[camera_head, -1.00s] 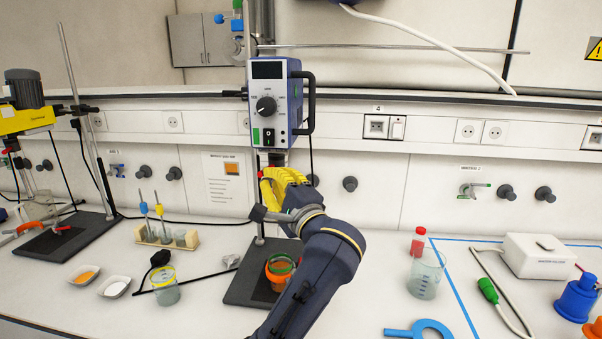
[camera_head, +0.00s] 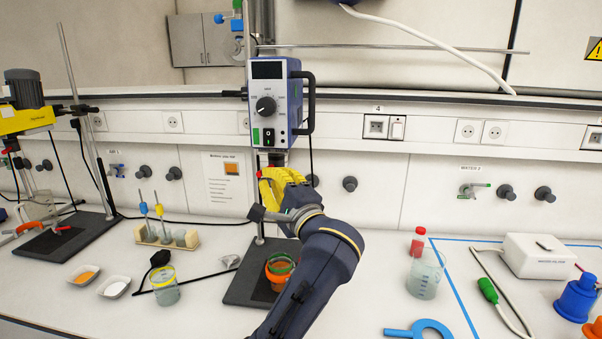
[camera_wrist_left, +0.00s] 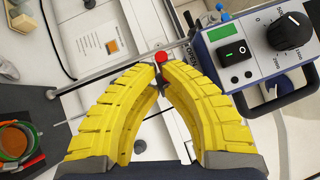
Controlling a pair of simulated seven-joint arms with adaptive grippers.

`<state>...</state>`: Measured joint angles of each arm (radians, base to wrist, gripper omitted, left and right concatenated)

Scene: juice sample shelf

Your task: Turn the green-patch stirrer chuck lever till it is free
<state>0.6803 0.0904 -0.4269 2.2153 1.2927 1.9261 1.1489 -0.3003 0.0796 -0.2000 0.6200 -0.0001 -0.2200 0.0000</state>
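The blue overhead stirrer (camera_head: 281,85) with a green patch (camera_head: 256,136) on its front hangs on a stand rod; the patch also shows in the wrist view (camera_wrist_left: 225,31). Its chuck lever has a red knob (camera_wrist_left: 161,57) on a thin metal stem. My left gripper (camera_head: 264,180) is just below the stirrer housing. In the wrist view its yellow fingers (camera_wrist_left: 160,68) are drawn together at the tips, with the lever stem between them and the red knob just beyond. The gripper hides most of the chuck. My right gripper is not in view.
An orange vessel with a green rim (camera_head: 279,268) stands on the dark stand base (camera_head: 245,288) below my arm. A yellow-rimmed beaker (camera_head: 165,287) is left of it; a clear beaker (camera_head: 424,276) is right. A second, yellow stirrer (camera_head: 25,119) stands far left.

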